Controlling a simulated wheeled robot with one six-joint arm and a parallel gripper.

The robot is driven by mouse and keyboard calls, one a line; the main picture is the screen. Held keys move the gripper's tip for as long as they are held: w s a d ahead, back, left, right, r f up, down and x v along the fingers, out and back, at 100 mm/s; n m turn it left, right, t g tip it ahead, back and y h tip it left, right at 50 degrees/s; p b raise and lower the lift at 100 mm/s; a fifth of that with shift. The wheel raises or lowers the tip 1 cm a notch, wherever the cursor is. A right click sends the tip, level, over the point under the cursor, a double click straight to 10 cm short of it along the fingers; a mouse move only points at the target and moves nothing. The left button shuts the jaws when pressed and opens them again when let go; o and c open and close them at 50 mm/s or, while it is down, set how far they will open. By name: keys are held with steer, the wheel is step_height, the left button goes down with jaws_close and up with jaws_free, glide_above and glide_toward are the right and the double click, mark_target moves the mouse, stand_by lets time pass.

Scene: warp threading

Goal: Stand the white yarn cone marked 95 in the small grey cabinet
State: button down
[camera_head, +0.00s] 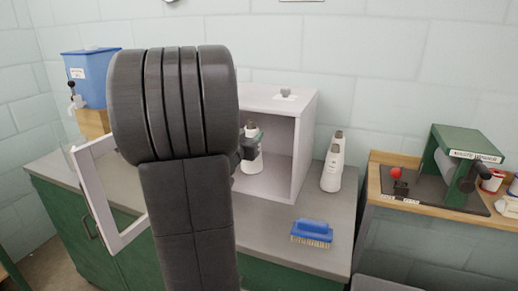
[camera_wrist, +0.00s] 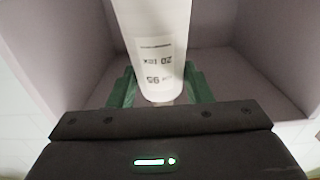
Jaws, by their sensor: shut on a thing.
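The white yarn cone (camera_wrist: 155,50) carries a label reading 95 and 20 tex, upside down in the wrist view. My gripper (camera_wrist: 162,92) is shut on it, with green fingers on both sides. In the head view the cone (camera_head: 252,160) stands upright in the opening of the small grey cabinet (camera_head: 302,160), partly hidden by my arm. The cabinet's inner walls surround the cone in the wrist view. I cannot tell whether its base touches the cabinet floor. The cabinet door (camera_head: 132,235) is swung open to the left.
Other white cones (camera_head: 332,168) stand on the counter right of the cabinet. A blue brush (camera_head: 312,232) lies in front. A blue container (camera_head: 88,75) is at the left, and a green device (camera_head: 465,160) stands on the wooden-edged table at the right.

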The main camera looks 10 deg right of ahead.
steer(key=x, duration=0.8)
step_height(320, 180, down, 7)
steer(key=b, duration=0.2)
steer(key=shift+d+f+b, duration=0.1)
steer(key=shift+b, duration=0.2)
steer(key=c, duration=0.7)
jaws_free()
steer(key=v, duration=1.2)
